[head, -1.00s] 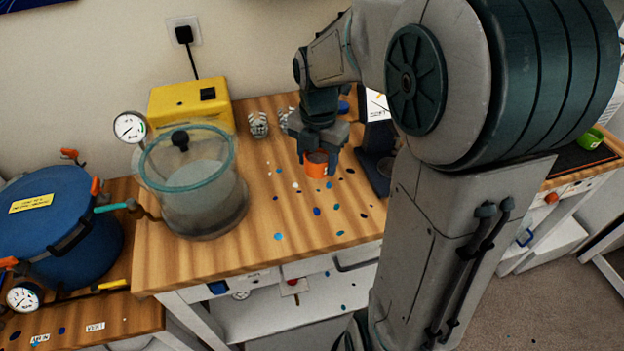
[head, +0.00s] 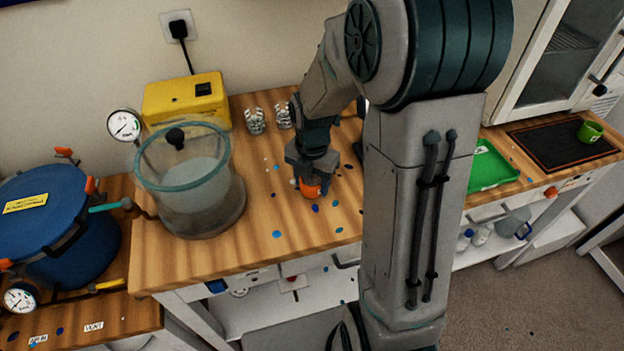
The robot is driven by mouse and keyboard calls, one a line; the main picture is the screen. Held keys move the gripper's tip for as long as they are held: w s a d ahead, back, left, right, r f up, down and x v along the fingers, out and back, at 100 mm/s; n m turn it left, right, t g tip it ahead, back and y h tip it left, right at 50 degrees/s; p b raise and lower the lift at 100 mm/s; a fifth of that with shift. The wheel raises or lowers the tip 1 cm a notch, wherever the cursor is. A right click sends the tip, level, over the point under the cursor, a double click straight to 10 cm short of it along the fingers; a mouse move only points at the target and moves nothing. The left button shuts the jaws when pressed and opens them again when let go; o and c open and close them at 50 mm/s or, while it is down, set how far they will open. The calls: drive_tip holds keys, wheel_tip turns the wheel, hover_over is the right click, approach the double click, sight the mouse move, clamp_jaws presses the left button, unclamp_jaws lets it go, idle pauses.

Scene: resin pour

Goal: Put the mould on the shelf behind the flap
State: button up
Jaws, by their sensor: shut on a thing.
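My gripper (head: 312,172) points down over the wooden worktop, left of my upright arm. It is shut on a small orange round thing, which I take for the mould (head: 310,189). The fingers cover its upper part, and I cannot tell whether its bottom touches the wood. At the upper right stands a white cabinet with a glazed front, which may be the flap (head: 571,42). A wire shelf (head: 570,40) shows dimly behind the glass. The front's handle is dark. I cannot tell whether the front is fully closed.
A clear vacuum pot (head: 195,190) and yellow pump (head: 185,103) stand left of my gripper. Two metallic objects (head: 255,121) are behind it. A green tray (head: 490,166) and a black mat (head: 565,143) with a green cup (head: 590,131) lie right.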

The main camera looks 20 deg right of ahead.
drive_tip(key=shift+f, duration=0.1)
drive_tip(key=o, duration=1)
